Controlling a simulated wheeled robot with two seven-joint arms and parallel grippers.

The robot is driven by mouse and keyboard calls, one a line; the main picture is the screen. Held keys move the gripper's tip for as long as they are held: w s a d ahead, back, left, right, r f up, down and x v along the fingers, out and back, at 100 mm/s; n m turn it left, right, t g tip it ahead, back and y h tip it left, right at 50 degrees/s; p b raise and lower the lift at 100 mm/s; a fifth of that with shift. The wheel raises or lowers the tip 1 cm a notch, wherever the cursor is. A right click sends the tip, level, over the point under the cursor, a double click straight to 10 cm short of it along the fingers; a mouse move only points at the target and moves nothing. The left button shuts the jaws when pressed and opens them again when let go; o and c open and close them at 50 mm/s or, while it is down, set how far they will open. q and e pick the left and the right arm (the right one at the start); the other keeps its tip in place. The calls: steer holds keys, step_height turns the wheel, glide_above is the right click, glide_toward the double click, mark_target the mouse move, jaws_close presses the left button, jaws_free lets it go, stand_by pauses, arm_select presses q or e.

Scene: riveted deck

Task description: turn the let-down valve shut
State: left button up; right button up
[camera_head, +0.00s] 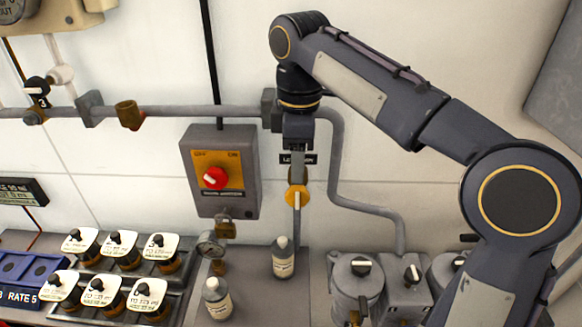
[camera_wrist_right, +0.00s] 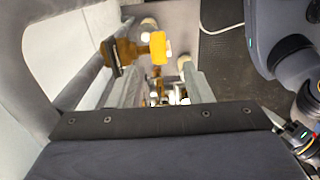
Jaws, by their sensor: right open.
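The let-down valve shows in the head view as a yellow handle (camera_head: 296,196) on a thin vertical pipe, below a dark label (camera_head: 290,159) that is partly covered. My right gripper (camera_head: 298,165) hangs down just above and in front of it, hiding its upper part. In the right wrist view, the yellow handle (camera_wrist_right: 158,48) lies beyond the gripper (camera_wrist_right: 163,88), whose two grey fingers are spread with nothing held between them. I cannot tell whether the fingertips touch the handle. How far the valve is turned is unclear. My left gripper is not in view.
A grey switch box (camera_head: 221,195) with a red knob is left of the valve. A bent grey pipe (camera_head: 338,150) runs close on the right. A pressure gauge (camera_head: 211,244), a white bottle (camera_head: 283,262) and another bottle (camera_head: 216,299) stand below. Several white-tagged valves fill the lower left.

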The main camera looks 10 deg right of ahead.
mark_target(298, 188)
step_height(298, 188, down, 8)
steer(key=shift+r, duration=0.25)
steer(key=shift+c, duration=0.3)
steer(key=shift+b, duration=0.3)
steer(key=c, duration=0.9)
